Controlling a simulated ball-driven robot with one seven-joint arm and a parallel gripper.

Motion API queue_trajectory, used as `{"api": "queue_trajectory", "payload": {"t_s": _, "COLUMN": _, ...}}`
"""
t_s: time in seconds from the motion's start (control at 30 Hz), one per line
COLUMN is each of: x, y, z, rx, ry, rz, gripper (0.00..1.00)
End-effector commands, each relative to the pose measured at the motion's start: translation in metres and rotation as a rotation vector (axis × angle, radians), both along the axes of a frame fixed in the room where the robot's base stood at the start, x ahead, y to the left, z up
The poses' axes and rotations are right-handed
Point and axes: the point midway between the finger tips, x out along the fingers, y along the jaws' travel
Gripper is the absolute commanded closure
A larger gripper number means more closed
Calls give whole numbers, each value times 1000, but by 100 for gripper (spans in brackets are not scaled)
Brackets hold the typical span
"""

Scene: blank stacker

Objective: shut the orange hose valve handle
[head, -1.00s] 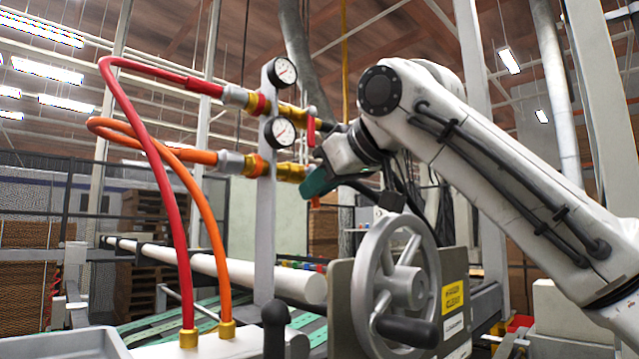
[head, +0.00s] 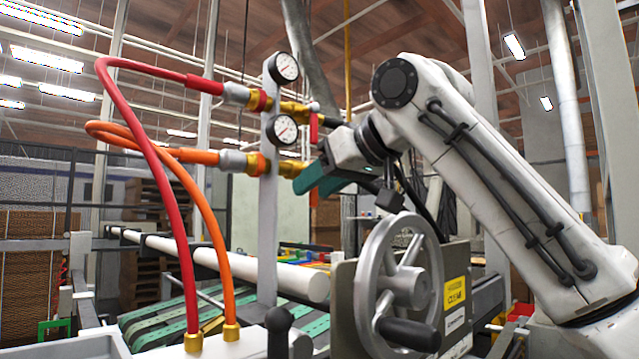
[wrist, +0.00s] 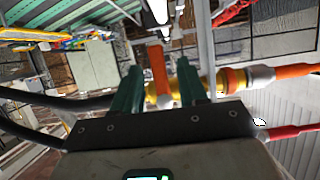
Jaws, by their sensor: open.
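The orange valve handle (wrist: 158,68) shows in the wrist view between the two green fingers of my gripper (wrist: 161,75), with gaps on both sides. It stands crosswise to the brass valve line. In the head view my gripper (head: 322,180) is at the right end of the lower brass valve (head: 290,168), its fingers open and pointing down-left. There the orange handle is mostly hidden behind the fingers. The orange hose (head: 205,245) joins this lower line on the left, below a pressure gauge (head: 282,130).
A red handle (head: 313,128) hangs from the upper valve, close above my gripper. A grey post (head: 267,230) carries both lines. A handwheel (head: 400,285) stands below my arm. A red hose (head: 170,200) arches at the left.

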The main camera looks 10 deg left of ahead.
Motion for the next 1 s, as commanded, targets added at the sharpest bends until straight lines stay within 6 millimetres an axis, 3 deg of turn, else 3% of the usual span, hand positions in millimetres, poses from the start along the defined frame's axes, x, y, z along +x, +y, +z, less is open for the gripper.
{"api": "queue_trajectory", "payload": {"t_s": 0.23, "x": -4, "y": -6, "z": 2, "rx": 1, "ry": -2, "rz": -1, "gripper": 57}}
{"api": "queue_trajectory", "payload": {"t_s": 0.7, "x": -50, "y": -65, "z": 32, "rx": 0, "ry": -2, "rz": -1, "gripper": 57}}
{"api": "queue_trajectory", "payload": {"t_s": 1.0, "x": -61, "y": -79, "z": 41, "rx": 0, "ry": 0, "rz": 0, "gripper": 57}}
